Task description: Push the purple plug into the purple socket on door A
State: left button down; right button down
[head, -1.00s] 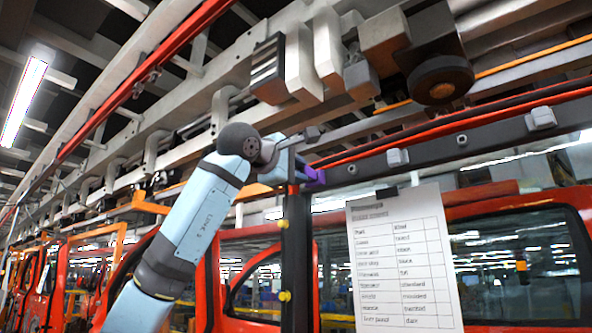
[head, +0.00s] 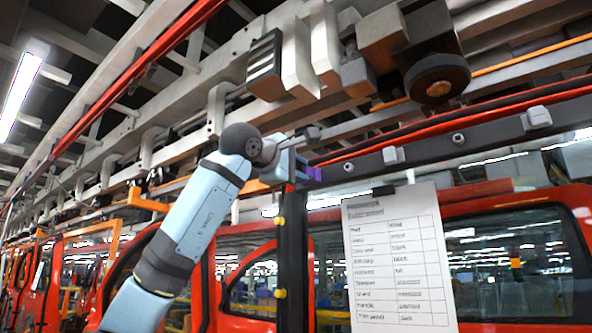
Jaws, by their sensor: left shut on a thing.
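My left gripper (head: 291,167) is at the upper middle of the head view, at the top of a dark upright post. It is shut on a small purple piece, which I take for the purple plug (head: 300,169). More purple (head: 315,174) shows directly to its right, at the left end of a dark rail; it may be the purple socket. The two purple parts look very close, but I cannot tell whether they touch or are joined. The fingertips are small and partly hidden. My right gripper is not in view.
The dark rail (head: 440,146) with pale blocks runs right from the gripper. The dark post (head: 293,255) with yellow knobs stands below. A printed sheet (head: 398,260) hangs in front of a red door (head: 480,212). Grey overhead beams and a black wheel (head: 437,78) are above.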

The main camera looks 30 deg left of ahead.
pick_arm(q)
jog(key=c, duration=0.9)
grip_release()
jog(key=shift+o, duration=0.2)
jog(key=s+a+b, duration=0.2)
jog(key=s+b, duration=0.5)
jog(key=s, duration=1.9)
jog(key=shift+s+b, duration=0.35)
